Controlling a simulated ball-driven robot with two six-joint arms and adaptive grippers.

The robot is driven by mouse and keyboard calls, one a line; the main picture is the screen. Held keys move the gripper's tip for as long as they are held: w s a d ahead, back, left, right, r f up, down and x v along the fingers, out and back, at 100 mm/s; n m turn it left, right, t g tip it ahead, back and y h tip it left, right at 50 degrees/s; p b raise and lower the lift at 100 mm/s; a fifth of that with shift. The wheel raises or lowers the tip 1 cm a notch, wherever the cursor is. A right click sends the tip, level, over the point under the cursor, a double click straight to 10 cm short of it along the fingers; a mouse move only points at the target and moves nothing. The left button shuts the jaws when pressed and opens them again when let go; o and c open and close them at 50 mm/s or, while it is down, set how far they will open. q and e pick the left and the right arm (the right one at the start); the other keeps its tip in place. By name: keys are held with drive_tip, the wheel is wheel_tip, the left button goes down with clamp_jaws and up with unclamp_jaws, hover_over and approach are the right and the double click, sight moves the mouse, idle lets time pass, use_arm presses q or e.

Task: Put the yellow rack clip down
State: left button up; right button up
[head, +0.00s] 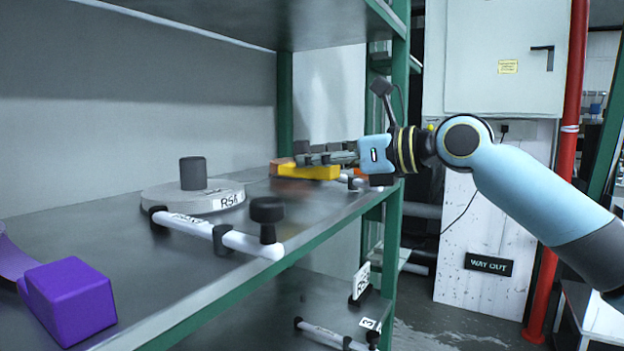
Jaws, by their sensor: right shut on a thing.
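The yellow rack clip (308,171) is at the far right part of the metal shelf, in the head view. My right gripper (318,158) reaches in from the right and is shut on the clip. The clip is low over the shelf top; I cannot tell whether it touches it. The gripper's fingers hide part of the clip's upper side. An orange-brown piece (283,164) shows at the clip's left end. My left gripper is not in view.
A grey disc labelled RS4 (165,198) with a dark knob and a white bar (245,241) with black fittings lie on the green-edged shelf (110,240). A purple block (70,303) is at the near left. A green post (398,90) stands beside my right gripper.

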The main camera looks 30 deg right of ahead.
sight(315, 208)
drive_tip(key=shift+a+f, duration=0.2)
drive_tip(key=shift+a, duration=0.25)
drive_tip(key=shift+f, duration=0.2)
wheel_tip(315, 208, down, 4)
drive_tip(key=shift+s+r, duration=0.1)
drive_tip(key=shift+r, duration=0.1)
drive_tip(key=shift+f, duration=0.15)
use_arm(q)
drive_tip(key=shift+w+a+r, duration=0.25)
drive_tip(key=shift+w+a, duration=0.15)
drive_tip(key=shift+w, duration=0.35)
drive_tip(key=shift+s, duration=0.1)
use_arm(e)
drive_tip(key=o, duration=1.2)
drive_tip(key=shift+c, duration=0.2)
